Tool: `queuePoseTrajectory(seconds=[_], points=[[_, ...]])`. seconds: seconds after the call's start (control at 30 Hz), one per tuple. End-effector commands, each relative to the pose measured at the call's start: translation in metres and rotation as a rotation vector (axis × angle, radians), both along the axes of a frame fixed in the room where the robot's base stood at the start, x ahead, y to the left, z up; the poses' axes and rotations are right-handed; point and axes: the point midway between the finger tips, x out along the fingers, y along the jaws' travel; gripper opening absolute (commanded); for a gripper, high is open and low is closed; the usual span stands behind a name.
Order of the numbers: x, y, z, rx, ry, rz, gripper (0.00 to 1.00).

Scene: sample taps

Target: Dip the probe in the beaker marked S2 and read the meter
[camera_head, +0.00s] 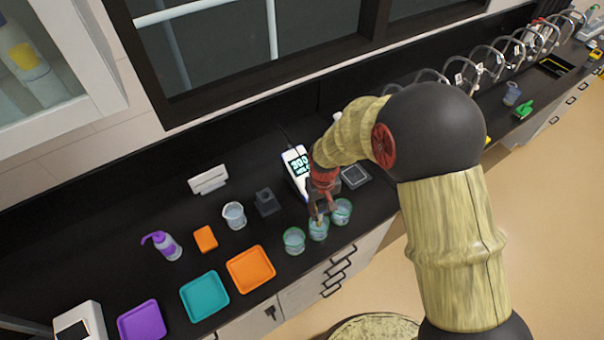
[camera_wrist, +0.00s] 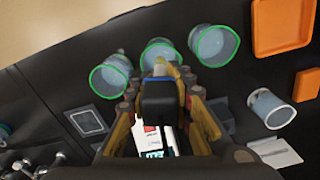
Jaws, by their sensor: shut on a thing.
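Three green-rimmed beakers stand in a row at the front of the counter: a left one (camera_head: 294,241), a middle one (camera_head: 319,231) and a right one (camera_head: 342,212). I cannot read any S2 mark. My gripper (camera_head: 319,205) is shut on the probe, a dark body (camera_wrist: 160,98) in the wrist view. The probe points down at the middle beaker, and its lower end overlaps that beaker's mouth (camera_wrist: 158,50). I cannot tell whether the tip is in the liquid. The meter (camera_head: 296,160), white with a lit display, stands behind my gripper; its digits are not clearly legible.
Orange (camera_head: 251,269), teal (camera_head: 204,296) and purple (camera_head: 142,320) trays lie at the front left. A clear beaker (camera_head: 234,215), a small orange block (camera_head: 205,238), a dark block (camera_head: 267,202) and a purple-topped wash bottle (camera_head: 162,245) stand left of the beakers. A flat grey pad (camera_head: 355,175) lies behind them.

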Motion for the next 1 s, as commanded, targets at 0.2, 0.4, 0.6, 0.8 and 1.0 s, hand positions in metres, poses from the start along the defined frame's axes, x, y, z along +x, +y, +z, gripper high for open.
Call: queuePoseTrajectory(seconds=[0.2,0.4,0.6,0.8,1.0], points=[[0.000,0.000,0.018,0.000,0.000,0.000,0.00],[0.000,0.000,0.032,0.000,0.000,0.000,0.00],[0.000,0.000,0.038,0.000,0.000,0.000,0.00],[0.000,0.000,0.037,0.000,0.000,0.000,0.00],[0.000,0.000,0.038,0.000,0.000,0.000,0.00]])
